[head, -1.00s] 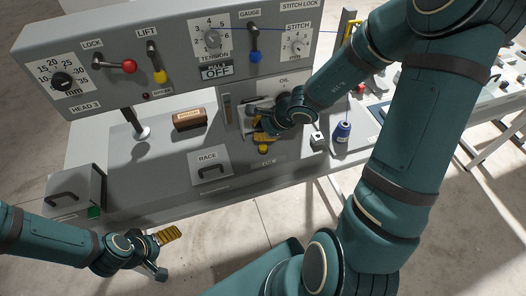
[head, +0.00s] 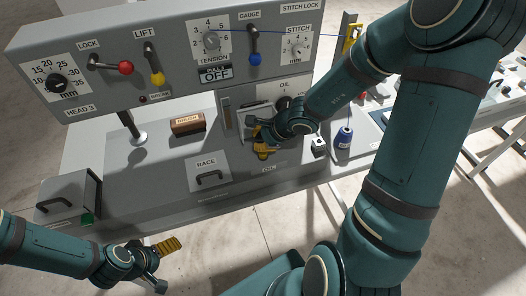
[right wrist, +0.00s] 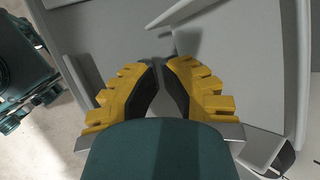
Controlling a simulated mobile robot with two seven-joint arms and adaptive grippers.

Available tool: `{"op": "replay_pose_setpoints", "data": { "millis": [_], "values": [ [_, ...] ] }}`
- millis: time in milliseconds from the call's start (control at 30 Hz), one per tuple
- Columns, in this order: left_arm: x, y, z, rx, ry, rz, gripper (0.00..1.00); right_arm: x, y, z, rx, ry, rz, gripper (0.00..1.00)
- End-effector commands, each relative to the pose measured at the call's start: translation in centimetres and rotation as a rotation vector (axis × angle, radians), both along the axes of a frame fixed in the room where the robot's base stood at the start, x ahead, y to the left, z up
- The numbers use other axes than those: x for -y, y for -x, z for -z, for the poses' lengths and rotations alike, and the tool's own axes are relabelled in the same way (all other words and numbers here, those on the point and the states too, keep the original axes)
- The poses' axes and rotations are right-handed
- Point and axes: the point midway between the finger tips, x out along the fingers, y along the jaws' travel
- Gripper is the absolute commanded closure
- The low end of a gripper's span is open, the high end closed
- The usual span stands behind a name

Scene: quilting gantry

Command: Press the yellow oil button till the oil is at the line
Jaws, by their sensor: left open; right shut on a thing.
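The yellow oil button is not clearly visible; my right gripper covers the spot below the OIL label (head: 284,84). My right gripper (head: 262,148) is at the front of the machine bed, pointing down and left. In the right wrist view its yellow fingers (right wrist: 162,66) converge with their dark tips close together, over a grey surface. My left gripper (head: 166,264) is open and empty, off the bed at lower left.
A RACE drawer (head: 207,173) with a black handle is left of my right gripper. A brown brush (head: 188,124) lies on the bed. A blue spool (head: 344,137) stands to the right. The lever panel (head: 180,60) overhangs behind. Floor is clear in front.

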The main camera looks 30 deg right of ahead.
Motion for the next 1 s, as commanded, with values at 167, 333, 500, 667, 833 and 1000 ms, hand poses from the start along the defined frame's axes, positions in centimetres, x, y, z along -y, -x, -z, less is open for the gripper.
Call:
{"op": "replay_pose_setpoints", "data": {
  "millis": [167, 333, 500, 667, 833, 1000],
  "values": [
    [0.00, 0.00, 0.00, 0.000, 0.000, 0.000, 0.11, 0.00, 0.01, 0.00, 0.000, 0.000, 0.000, 1.00],
    [0.00, 0.00, 0.00, 0.000, 0.000, 0.000, 0.11, -0.01, 0.00, 0.01, 0.000, 0.000, 0.000, 1.00],
    [0.00, 0.00, 0.00, 0.000, 0.000, 0.000, 0.11, -0.01, 0.00, 0.01, 0.000, 0.000, 0.000, 1.00],
    [0.00, 0.00, 0.00, 0.000, 0.000, 0.000, 0.11, -0.01, 0.00, 0.01, 0.000, 0.000, 0.000, 1.00],
    [0.00, 0.00, 0.10, 0.000, 0.000, 0.000, 0.11, 0.00, 0.00, 0.09, 0.000, 0.000, 0.000, 1.00],
    [-0.01, 0.00, 0.72, 0.000, 0.000, 0.000, 0.11, 0.00, 0.00, 0.60, 0.001, 0.001, -0.002, 1.00]
  ]
}}
